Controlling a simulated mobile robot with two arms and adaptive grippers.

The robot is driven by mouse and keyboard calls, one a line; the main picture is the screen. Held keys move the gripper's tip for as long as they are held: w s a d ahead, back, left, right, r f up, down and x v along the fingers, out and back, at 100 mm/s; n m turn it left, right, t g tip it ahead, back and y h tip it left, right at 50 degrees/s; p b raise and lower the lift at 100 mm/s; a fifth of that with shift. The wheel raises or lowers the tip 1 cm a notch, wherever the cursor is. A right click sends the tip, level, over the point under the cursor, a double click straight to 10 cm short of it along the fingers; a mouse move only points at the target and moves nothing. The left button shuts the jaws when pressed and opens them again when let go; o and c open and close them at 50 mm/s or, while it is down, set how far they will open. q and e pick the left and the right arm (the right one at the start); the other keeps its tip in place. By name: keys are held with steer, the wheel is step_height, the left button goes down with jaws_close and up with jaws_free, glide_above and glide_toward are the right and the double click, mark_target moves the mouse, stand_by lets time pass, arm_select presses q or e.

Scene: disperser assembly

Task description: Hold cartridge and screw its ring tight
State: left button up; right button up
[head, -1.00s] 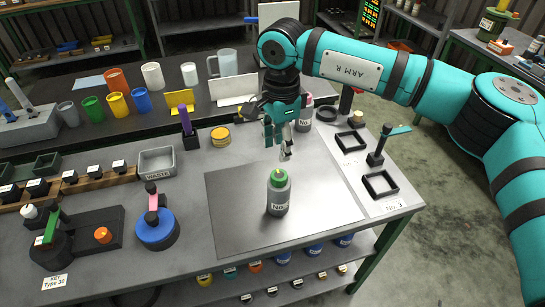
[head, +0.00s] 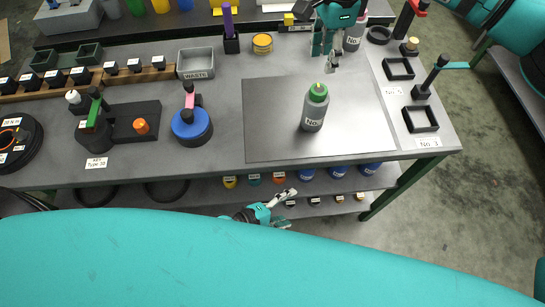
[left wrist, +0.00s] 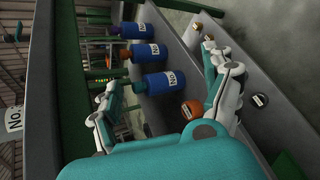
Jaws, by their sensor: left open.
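A grey bottle-shaped cartridge (head: 314,113) with a "No." label stands upright on the metal plate of the bench in the head view. A green ring (head: 318,92) sits around its top. My left gripper (head: 284,208) is open and empty in front of the bench, below its front edge and apart from the cartridge. Its spread fingers also show in the left wrist view (left wrist: 160,68). My right gripper (head: 326,52) hangs behind the cartridge, near the plate's back edge, and does not touch it. Whether its fingers are apart or closed is unclear.
Blue containers (left wrist: 163,80) stand on the shelf under the bench, close to my left gripper. The metal plate (head: 275,130) is clear around the cartridge. A blue round fixture (head: 192,128) stands left of it. Black square frames (head: 420,118) and an upright tool (head: 431,77) are at right.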

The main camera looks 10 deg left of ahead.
arm_select(q)
step_height(320, 180, up, 10)
steer(key=w+d+n+t+h, duration=0.2)
steer(key=d+h, duration=0.1)
steer(key=n+t+y, duration=0.3)
steer(key=n+t, duration=0.3)
steer(key=n, duration=0.8)
glide_toward(314, 113)
steer(key=s+f, duration=0.2)
steer(key=s+a+f, duration=0.1)
steer(key=s+f, duration=0.1)
steer(key=shift+a+f, duration=0.15)
steer(key=shift+a, duration=0.05)
steer(key=shift+w+a+n+y, duration=0.25)
steer(key=shift+a+n+y, duration=0.25)
steer(key=shift+n, duration=0.3)
steer(key=x, duration=1.7)
steer(key=shift+w+r, duration=0.1)
steer(key=shift+r, duration=0.35)
steer(key=c, duration=1.7)
